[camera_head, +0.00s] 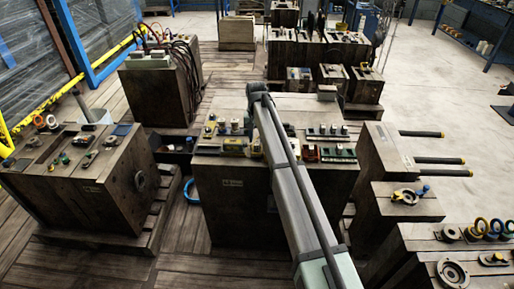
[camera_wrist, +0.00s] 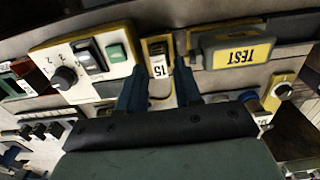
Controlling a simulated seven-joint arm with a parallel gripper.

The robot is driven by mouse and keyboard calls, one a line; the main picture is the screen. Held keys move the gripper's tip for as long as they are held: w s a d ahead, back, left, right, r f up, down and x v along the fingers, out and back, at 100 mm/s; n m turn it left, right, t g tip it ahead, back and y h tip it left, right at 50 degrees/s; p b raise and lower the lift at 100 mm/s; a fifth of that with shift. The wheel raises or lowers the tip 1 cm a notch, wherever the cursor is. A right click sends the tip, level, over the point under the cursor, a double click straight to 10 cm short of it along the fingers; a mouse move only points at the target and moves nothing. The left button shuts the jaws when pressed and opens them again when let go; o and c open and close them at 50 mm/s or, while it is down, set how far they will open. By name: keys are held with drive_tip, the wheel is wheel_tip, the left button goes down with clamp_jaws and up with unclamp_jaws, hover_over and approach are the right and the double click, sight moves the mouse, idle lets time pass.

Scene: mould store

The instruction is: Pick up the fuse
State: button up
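The piece I take for the fuse (camera_wrist: 159,67) is a small dark block with a white label marked 15, on a yellow-edged base in the wrist view. My gripper (camera_wrist: 159,74) has its two blue fingers apart, one on each side of the label. I see no clear contact, and the fingers' depth relative to the fuse is hard to tell. In the head view my arm hides the gripper and the fuse over the middle wooden block (camera_head: 231,193).
In the wrist view, a panel with a knob and green button (camera_wrist: 90,62) sits left of the fuse. A grey TEST unit (camera_wrist: 236,46) sits close on its right. Terminal strips (camera_head: 328,132) lie on the block's right. Another loaded block (camera_head: 80,185) stands left.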

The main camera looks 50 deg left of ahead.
sight(257, 144)
wheel_tip(257, 144, down, 4)
drive_tip(key=shift+w+f, duration=0.1)
drive_tip(key=shift+f, duration=0.05)
clamp_jaws()
idle(0.3)
